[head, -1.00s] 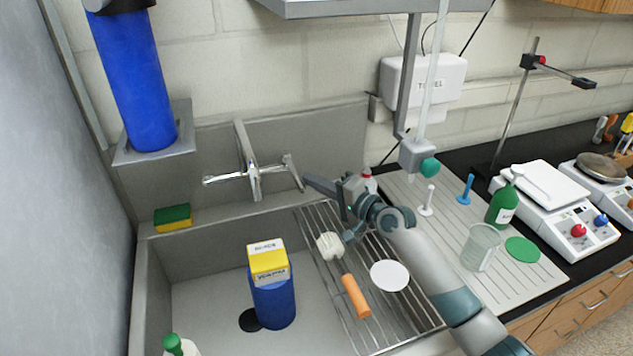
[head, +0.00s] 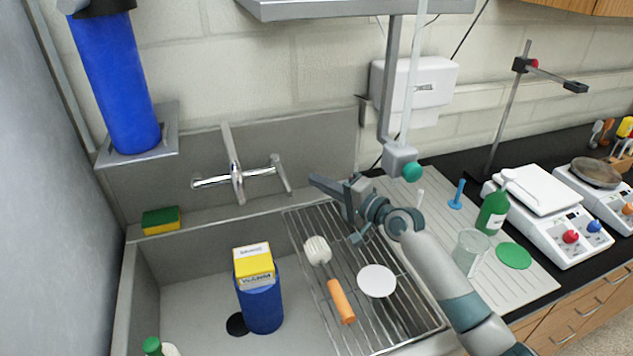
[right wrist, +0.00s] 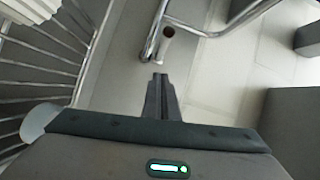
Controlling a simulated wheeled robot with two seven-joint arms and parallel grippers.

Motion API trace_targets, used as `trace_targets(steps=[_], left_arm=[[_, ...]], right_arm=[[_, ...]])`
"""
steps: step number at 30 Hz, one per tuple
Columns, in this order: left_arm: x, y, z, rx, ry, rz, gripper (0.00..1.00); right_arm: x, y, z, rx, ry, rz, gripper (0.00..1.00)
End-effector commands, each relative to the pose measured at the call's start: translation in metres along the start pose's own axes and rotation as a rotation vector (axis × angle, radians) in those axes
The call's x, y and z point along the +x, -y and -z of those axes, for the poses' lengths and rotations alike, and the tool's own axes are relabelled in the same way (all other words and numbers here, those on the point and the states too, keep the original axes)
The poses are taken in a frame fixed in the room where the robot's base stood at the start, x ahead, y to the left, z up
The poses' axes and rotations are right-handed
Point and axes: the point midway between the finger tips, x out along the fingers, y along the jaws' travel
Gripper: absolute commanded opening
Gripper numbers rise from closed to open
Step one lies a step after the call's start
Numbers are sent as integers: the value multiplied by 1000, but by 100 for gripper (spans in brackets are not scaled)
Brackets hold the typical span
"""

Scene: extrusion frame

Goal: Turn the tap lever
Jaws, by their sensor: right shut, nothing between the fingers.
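The chrome wall tap (head: 234,170) is fixed to the back of the sink. Its spout points forward. A lever handle (head: 282,173) angles down and forward at its right end, and another handle (head: 197,183) is at its left end. My right gripper (head: 313,180) is shut and empty, a little right of the right lever, with a small gap between them. In the right wrist view the shut fingertips (right wrist: 160,78) point toward the chrome tap (right wrist: 154,38); touching cannot be seen there. My left gripper is not in view.
A wire rack (head: 345,270) with a brush (head: 330,275) and a white disc (head: 376,281) lies below my right arm. A blue container (head: 260,305) stands in the sink (head: 195,305). A sponge (head: 161,220) sits on the left ledge. A grey post (head: 388,90) stands behind the arm.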

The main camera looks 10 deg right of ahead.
Motion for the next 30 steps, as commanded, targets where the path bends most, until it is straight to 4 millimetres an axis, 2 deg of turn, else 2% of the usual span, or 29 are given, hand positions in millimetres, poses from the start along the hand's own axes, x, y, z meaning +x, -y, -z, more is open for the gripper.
trace_targets(steps=[9, 18, 30], left_arm=[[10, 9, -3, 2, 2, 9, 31], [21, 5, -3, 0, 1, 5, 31], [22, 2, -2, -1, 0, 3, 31]], right_arm=[[-36, -1, -9, -2, -2, -1, 0], [-74, 2, -19, 0, -2, -1, 0], [-81, 4, -21, 1, -2, -1, 0]])
